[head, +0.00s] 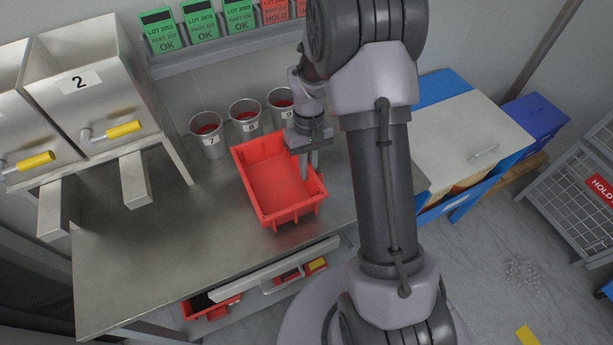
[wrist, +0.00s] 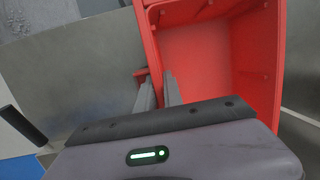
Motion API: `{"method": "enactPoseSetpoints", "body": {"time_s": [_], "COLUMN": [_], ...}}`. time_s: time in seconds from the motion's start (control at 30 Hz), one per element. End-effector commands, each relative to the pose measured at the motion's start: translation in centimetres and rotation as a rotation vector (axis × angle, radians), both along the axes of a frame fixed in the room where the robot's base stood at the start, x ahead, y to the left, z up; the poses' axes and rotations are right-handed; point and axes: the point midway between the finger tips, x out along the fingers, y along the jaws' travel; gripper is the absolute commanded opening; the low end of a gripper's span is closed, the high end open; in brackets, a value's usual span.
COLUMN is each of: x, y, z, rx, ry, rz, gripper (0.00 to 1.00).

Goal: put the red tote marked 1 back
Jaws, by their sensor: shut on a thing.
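An empty red tote (head: 277,184) is on or just above the steel table; I cannot tell whether it touches the top. My gripper (head: 308,166) is at the tote's right wall, shut on that wall with one finger inside and one outside. In the wrist view the fingers (wrist: 159,92) straddle the wall of the red tote (wrist: 212,55). No number shows on the tote from these sides. More red totes (head: 210,304) sit below the table top, partly hidden.
Metal cups numbered 7, 8 and 9 (head: 245,115) stand behind the tote. A steel hopper marked 2 (head: 85,90) stands at the left. The table (head: 150,255) is bare left of the tote.

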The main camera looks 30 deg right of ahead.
Motion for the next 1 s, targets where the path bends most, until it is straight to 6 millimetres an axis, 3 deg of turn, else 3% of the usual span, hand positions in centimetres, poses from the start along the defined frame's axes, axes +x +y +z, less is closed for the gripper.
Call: {"method": "enactPoseSetpoints", "body": {"time_s": [0.13,0.47,0.5,0.6,0.87,1.0], "x": [-0.1,0.0,0.0,0.0,0.0,0.4], "y": [0.1,0.1,0.1,0.1,0.1,-0.1], "z": [-3.0,-3.1,-3.1,-3.0,-2.9,-0.8], "rx": [0.001,0.001,0.001,0.001,0.001,-0.001], "ry": [0.002,0.001,0.001,0.001,0.0,-0.002], "rz": [0.0,0.0,0.0,0.0,0.0,0.0], "gripper": [0.0,0.0,0.19,0.33,0.33,0.33]}}
